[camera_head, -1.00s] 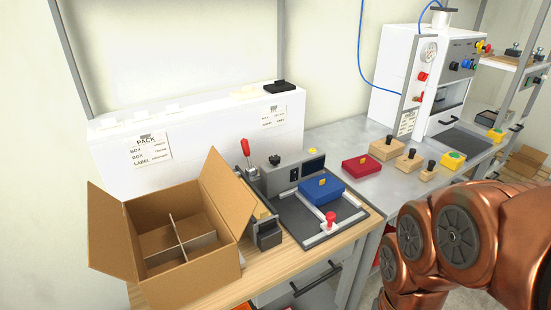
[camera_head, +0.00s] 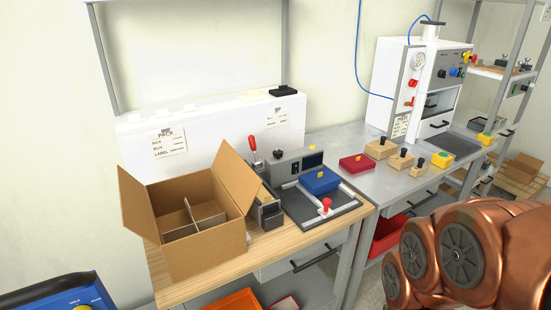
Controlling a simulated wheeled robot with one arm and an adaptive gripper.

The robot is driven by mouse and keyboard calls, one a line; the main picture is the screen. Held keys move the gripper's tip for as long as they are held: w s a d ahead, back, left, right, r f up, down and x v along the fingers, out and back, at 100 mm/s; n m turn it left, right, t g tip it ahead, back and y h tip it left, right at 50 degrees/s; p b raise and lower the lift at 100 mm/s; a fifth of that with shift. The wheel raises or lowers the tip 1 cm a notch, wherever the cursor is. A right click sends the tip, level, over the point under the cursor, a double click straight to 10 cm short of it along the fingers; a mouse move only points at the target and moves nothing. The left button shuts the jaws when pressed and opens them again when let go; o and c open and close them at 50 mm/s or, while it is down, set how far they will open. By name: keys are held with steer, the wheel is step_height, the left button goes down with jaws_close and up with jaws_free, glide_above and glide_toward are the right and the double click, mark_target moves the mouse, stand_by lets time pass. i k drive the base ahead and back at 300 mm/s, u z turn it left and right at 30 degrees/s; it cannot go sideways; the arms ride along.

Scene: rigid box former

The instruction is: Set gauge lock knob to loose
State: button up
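A dark gauge plate (camera_head: 297,207) with pale rails lies on the wooden bench top. A red knob (camera_head: 326,204) stands on the rails at the plate's front. No readable label shows which knob is the gauge lock, and neither knob's setting can be read. A blue box (camera_head: 320,181) sits on the plate behind the red knob. My copper arm fills the lower right, apart from the plate. My gripper is out of view.
An open carton (camera_head: 205,240) with dividers stands left of the plate. A red box (camera_head: 357,163) and several wooden blocks with black knobs lie on the grey table (camera_head: 390,183). A white press (camera_head: 390,85) stands behind.

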mark_target(277, 154)
steer(key=z, duration=0.55)
steer(key=i, duration=0.6)
steer(key=u, duration=1.3)
